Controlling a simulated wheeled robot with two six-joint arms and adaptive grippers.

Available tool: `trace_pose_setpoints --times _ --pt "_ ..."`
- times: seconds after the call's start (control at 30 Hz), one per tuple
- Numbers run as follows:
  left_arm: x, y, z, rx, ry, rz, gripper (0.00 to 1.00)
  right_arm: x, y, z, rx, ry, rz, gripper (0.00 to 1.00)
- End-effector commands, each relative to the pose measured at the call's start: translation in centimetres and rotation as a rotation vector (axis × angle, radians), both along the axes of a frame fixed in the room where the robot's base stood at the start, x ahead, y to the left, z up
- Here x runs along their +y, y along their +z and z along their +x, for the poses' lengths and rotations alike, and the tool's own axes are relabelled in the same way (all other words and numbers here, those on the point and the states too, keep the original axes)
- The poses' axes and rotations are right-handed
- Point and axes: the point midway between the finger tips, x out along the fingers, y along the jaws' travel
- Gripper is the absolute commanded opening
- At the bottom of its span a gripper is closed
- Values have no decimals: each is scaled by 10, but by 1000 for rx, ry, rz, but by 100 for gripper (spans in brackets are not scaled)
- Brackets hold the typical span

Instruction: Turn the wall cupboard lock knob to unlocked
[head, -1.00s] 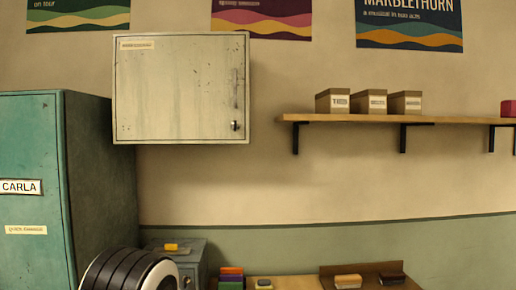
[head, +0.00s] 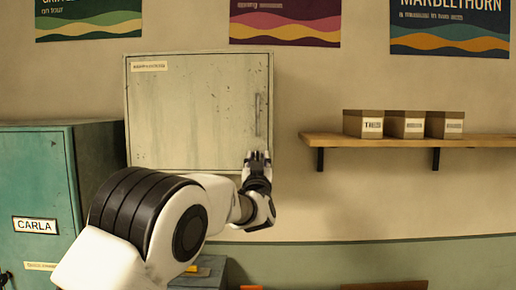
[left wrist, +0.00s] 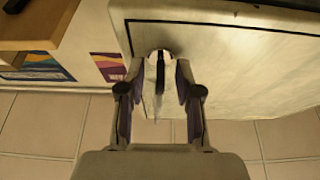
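The wall cupboard (head: 195,120) is a pale, worn metal box with its door shut and a slim vertical handle (head: 257,115) near the right edge. My left gripper (head: 258,157) is at the door's lower right corner and hides the lock knob in the head view. In the left wrist view, the left gripper (left wrist: 159,72) is open, with its two fingers apart. I cannot read which position the knob is in. My right gripper is in neither view.
A wooden shelf (head: 400,141) with small labelled boxes is on the wall to the right. A teal locker (head: 35,180) stands at the left. Posters hang above. The wall between the cupboard and the shelf is clear.

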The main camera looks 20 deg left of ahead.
Motion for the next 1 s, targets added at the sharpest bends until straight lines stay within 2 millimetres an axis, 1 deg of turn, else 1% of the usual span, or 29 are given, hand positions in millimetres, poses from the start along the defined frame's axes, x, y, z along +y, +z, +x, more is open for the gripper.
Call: trace_pose_setpoints --times 0.03,0.27,0.3,0.4,0.77,1.0 --pt "1 5 4 0 0 0 34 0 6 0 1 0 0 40" --pt "2 2 7 0 0 1 34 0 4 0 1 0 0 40" --pt "2 2 7 0 0 1 31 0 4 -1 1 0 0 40" --pt "2 2 7 0 0 1 0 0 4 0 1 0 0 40" --pt "2 1 6 5 0 9 0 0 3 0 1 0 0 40" --pt "2 0 6 24 -1 80 0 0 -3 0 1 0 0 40"
